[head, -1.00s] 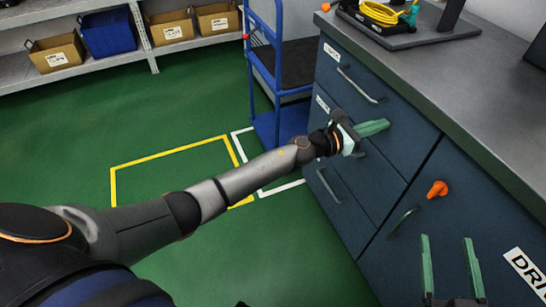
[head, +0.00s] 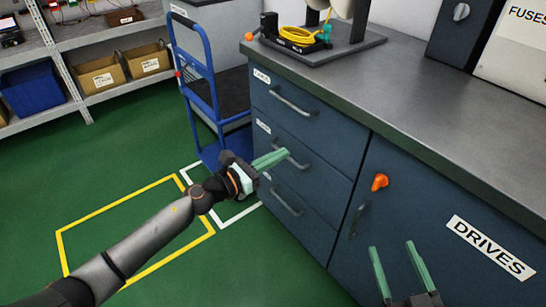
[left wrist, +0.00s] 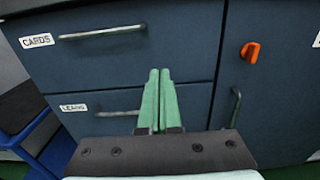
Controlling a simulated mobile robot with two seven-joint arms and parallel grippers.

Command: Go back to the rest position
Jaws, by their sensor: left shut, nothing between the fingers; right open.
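My left gripper (head: 270,160) is shut and empty, with its green fingers pressed together. It is in front of the cabinet's drawers, close to the handle of the second drawer (head: 292,158) in the head view; I cannot tell whether it touches it. In the left wrist view the shut fingers (left wrist: 158,78) point at the cabinet front, between the CARDS drawer (left wrist: 95,45) and the LEADS drawer (left wrist: 95,110). My right gripper (head: 398,250) is open and empty, low at the right in front of the DRIVES door (head: 470,210). All drawers look shut.
A blue trolley (head: 205,85) stands left of the cabinet. An orange knob (head: 379,182) sticks out of the door. The worktop (head: 420,75) holds a yellow cable spool (head: 298,36). Shelves with boxes (head: 104,74) stand at the back left. Green floor (head: 100,160) between is clear.

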